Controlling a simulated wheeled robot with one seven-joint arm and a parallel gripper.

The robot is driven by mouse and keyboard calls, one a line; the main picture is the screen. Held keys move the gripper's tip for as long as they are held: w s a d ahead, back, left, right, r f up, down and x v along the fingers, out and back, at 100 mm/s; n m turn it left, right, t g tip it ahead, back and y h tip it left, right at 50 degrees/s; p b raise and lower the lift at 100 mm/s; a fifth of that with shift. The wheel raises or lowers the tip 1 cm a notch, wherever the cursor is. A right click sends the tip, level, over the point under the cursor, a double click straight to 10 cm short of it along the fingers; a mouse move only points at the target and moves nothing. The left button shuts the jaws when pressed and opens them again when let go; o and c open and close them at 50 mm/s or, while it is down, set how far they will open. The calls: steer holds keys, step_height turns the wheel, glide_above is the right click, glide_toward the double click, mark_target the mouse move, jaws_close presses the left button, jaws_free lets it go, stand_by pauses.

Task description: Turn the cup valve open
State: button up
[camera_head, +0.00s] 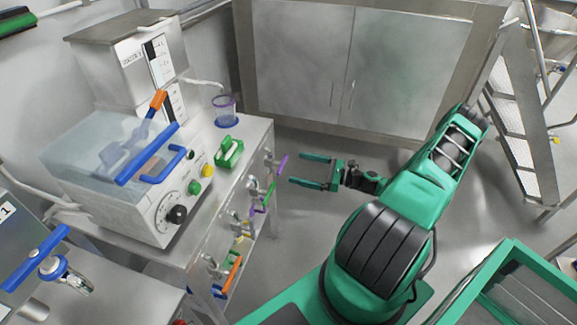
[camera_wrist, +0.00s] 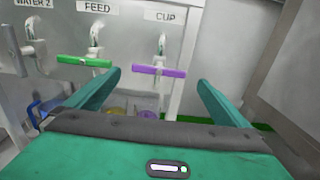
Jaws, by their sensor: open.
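The cup valve has a purple bar handle (camera_wrist: 160,71) on a metal tap under the "CUP" label (camera_wrist: 165,16) in the wrist view. The bar lies about level, crosswise to the tap. In the head view the purple handle (camera_head: 283,162) is at the far end of the bench front. My gripper (camera_head: 297,168) is open and empty, with its fingers pointing at this handle from the right. In the wrist view the handle appears between the two fingertips, beyond them. I see no contact.
A green handle (camera_wrist: 84,61) under "FEED" is just left of the cup valve, with "WATER 2" further left. An orange handle (camera_head: 232,273) is nearer along the bench front. The floor between bench and cabinet (camera_head: 355,65) is open.

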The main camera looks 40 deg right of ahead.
mark_target(284, 164)
steer(key=shift+x, duration=2.75)
steer(key=shift+c, duration=0.3)
steer(key=c, duration=0.9)
steer(key=shift+o, duration=0.2)
steer(key=shift+d, duration=0.25)
steer(key=shift+a, duration=0.15)
